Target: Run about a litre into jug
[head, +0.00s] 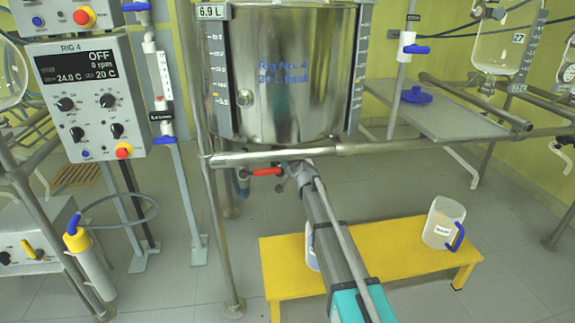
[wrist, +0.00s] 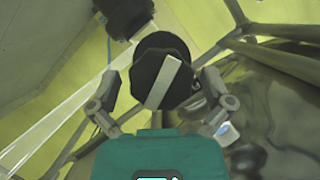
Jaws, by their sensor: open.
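My gripper (head: 300,172) is at this outlet, just right of the lever. In the wrist view it is open (wrist: 160,88), its two fingers on either side of a dark round fitting (wrist: 163,78) with a pale bar across it. I cannot tell whether they touch it. A clear jug (head: 311,246) stands on the yellow bench under the outlet, mostly hidden by my arm.
A second labelled jug (head: 444,222) with a blue handle stands at the right of the yellow bench (head: 385,263). A frame rail (head: 400,146) crosses under the tank. A control box (head: 90,95) showing OFF and 0 rpm is at left. A grey table (head: 440,115) is behind right.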

